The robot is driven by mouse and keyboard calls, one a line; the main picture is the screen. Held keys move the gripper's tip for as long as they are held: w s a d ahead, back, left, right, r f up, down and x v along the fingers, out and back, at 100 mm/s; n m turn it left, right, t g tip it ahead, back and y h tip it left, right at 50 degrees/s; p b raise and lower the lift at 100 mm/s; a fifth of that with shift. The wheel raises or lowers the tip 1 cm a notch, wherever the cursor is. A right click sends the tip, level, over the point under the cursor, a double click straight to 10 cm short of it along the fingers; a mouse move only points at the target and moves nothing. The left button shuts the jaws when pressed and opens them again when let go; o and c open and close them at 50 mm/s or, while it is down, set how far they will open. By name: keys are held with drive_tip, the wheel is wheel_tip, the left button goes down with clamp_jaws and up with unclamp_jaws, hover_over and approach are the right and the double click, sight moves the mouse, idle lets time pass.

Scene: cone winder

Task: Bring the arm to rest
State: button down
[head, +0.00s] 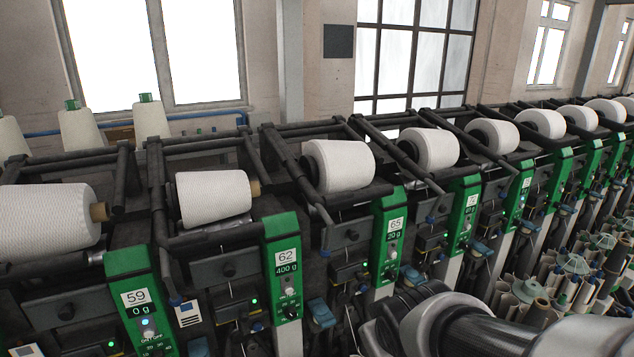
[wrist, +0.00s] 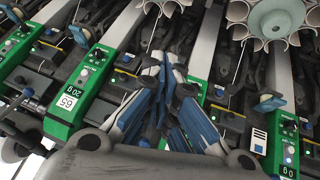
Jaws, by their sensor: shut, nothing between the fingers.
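My gripper (wrist: 163,68) shows in the wrist view with its blue and grey fingers together and nothing between them. Behind it are the fronts of the winder, with the green panel marked 65 (wrist: 72,98) to its left. In the head view, part of my arm (head: 460,325) shows at the bottom right, in front of the machine. My gripper itself does not show in the head view. I cannot tell how far the fingertips are from the machine.
The winder's row of green panels, such as the one marked 62 (head: 287,265), runs across the head view. White cones (head: 338,165) lie on the winding positions. Several cone tubes (head: 540,295) stand at the lower right. Windows (head: 203,50) are behind.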

drive_tip(key=s+d+r+m+g, duration=0.1)
drive_tip(key=s+m, duration=0.1)
drive_tip(key=s, duration=0.7)
drive_tip(key=s+d+r+m+g, duration=0.1)
drive_tip(key=s+d+r+m, duration=0.1)
drive_tip(key=s, duration=0.8)
drive_tip(key=shift+d+r+m, duration=0.15)
drive_tip(key=shift+r+m, duration=0.15)
